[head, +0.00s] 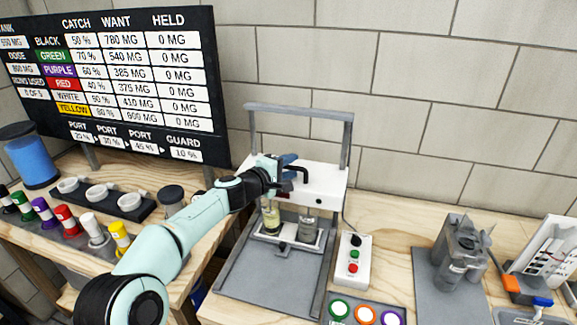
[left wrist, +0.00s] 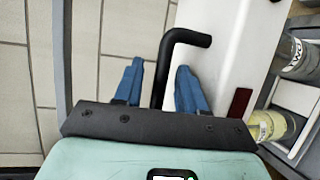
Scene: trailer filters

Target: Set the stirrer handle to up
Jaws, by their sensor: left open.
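The stirrer (head: 325,187) has a white crossbar on a grey upright frame at the middle of the head view. Its black bent handle (head: 304,172) sticks out at the front of the crossbar. My left gripper (head: 288,165) is at the crossbar, with blue fingers. In the left wrist view the handle (left wrist: 188,38) runs between the two open fingers (left wrist: 158,88), with a gap visible on the right side. The fingers are not closed on it. The arm hides part of the crossbar's left end. My right gripper is not in view.
Two jars (head: 271,219) stand under the crossbar on the stirrer's base. A white control box (head: 351,262) with buttons is to the right. Coloured-capped bottles (head: 65,218) stand at left. A grey device (head: 460,250) stands at right. A sign board (head: 120,80) is behind.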

